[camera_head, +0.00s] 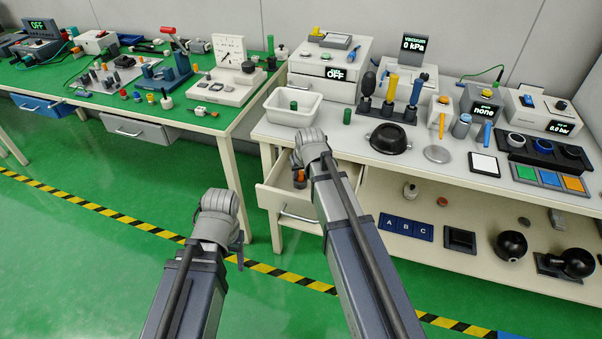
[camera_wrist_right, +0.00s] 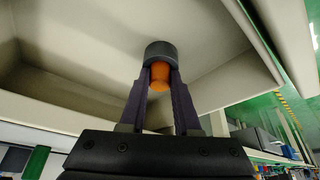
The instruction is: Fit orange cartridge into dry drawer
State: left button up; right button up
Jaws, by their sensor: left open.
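The orange cartridge (camera_wrist_right: 160,76) has a dark grey end. It sits between the two fingers of my right gripper (camera_wrist_right: 161,68), which touch it on both sides. In the head view a small orange part of the cartridge (camera_head: 299,178) shows just below my right wrist. The pulled-out drawer (camera_head: 271,199) under the right bench is light-coloured, and the cartridge is within its opening. I cannot tell whether the cartridge touches the drawer floor. My left gripper (camera_head: 240,254) is open, low over the green floor left of the drawer, mostly hidden by its wrist.
The right bench (camera_head: 264,131) carries a white bin (camera_head: 293,107), a black pan (camera_head: 388,138) and several instruments. A lower shelf (camera_head: 455,235) holds black items and a blue A-B-C block (camera_head: 405,228). The left bench (camera_head: 227,120) is crowded. Floor between the benches is clear.

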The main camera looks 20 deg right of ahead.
jog(key=shift+r+p, duration=0.1)
jog(key=shift+p, duration=0.4)
jog(key=p+v, duration=1.1)
jog(key=v, duration=0.1)
pick_arm(q)
notch_tip(320, 180, up, 12)
jog(key=shift+w+f, duration=0.15)
jog(key=shift+w, duration=0.05)
pick_arm(e)
jog(key=s+a+n+g, duration=0.2)
jog(key=s+a, duration=0.4)
jog(key=s, duration=0.3)
jog(key=s+a+f+n+g+h, duration=0.1)
jog(key=s+a+g, duration=0.2)
jog(key=s+a, duration=0.4)
jog(key=shift+s+f+n, duration=0.2)
jog(key=shift+s+n, duration=0.2)
jog(key=shift+s, duration=0.8)
jog(key=shift+a, duration=0.1)
